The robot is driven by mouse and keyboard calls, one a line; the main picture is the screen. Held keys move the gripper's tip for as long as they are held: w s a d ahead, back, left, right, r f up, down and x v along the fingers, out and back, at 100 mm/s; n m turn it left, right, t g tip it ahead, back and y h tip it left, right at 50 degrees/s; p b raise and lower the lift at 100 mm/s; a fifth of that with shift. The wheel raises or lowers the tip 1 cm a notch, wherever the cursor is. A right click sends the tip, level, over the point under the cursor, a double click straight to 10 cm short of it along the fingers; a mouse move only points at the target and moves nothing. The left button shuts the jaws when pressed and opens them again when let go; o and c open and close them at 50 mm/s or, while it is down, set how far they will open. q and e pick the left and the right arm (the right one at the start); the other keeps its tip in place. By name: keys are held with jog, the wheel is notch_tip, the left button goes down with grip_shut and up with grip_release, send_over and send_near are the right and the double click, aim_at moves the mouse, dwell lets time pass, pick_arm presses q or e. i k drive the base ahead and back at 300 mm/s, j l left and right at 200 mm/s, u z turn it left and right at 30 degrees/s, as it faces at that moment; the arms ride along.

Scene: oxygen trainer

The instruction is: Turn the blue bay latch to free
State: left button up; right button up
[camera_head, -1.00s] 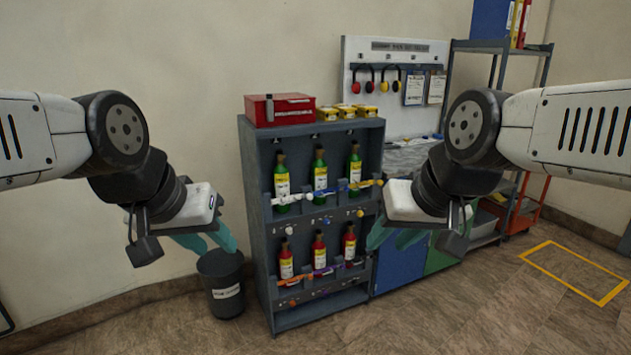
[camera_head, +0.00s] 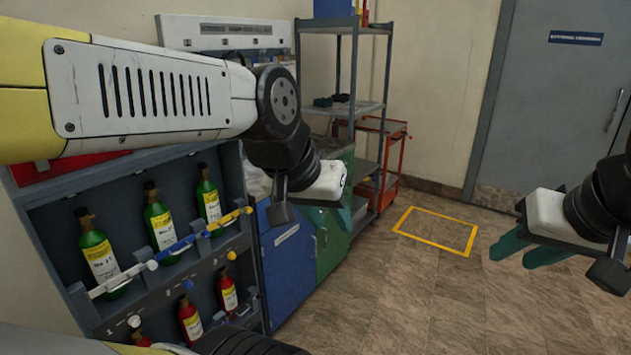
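The blue bay latch (camera_head: 183,244) is a blue bar with a pale knob. It lies slightly tilted across the front of the middle green bottle (camera_head: 158,217) in the rack's upper row. My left gripper (camera_head: 343,214) is to the right of the rack, in front of the blue and green cabinets, well apart from the latch. Its teal fingers are mostly hidden behind its white body, so its opening is unclear. My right gripper (camera_head: 528,250) is at the far right, over open floor, with its teal fingers spread and empty.
A white latch (camera_head: 122,280) and a yellow latch (camera_head: 231,218) cross the neighbouring green bottles. Red bottles (camera_head: 190,321) stand below. My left arm covers part of the rack top. Cabinets (camera_head: 287,265) and a shelf unit (camera_head: 357,105) stand right of the rack. Floor is clear on the right.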

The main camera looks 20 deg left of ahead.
aim_at(205, 234)
jog(key=i+l+z, duration=0.2)
jog(key=i+z, duration=0.2)
jog(key=i+l+z, duration=0.15)
jog(key=i+z, duration=0.6)
jog(key=i+j+z, duration=0.1)
jog(key=i+z, duration=0.3)
jog(key=u, duration=0.45)
jog(key=i+u, duration=0.1)
jog(key=u, duration=0.35)
jog(key=l+u, duration=0.1)
jog(key=u, duration=0.35)
jog(key=i+u, duration=0.1)
jog(key=u, duration=3.05)
jog(key=j+z, duration=0.25)
jog(key=j, duration=0.9)
jog(key=j+z, duration=0.25)
jog(key=j, duration=0.9)
jog(key=z, duration=0.55)
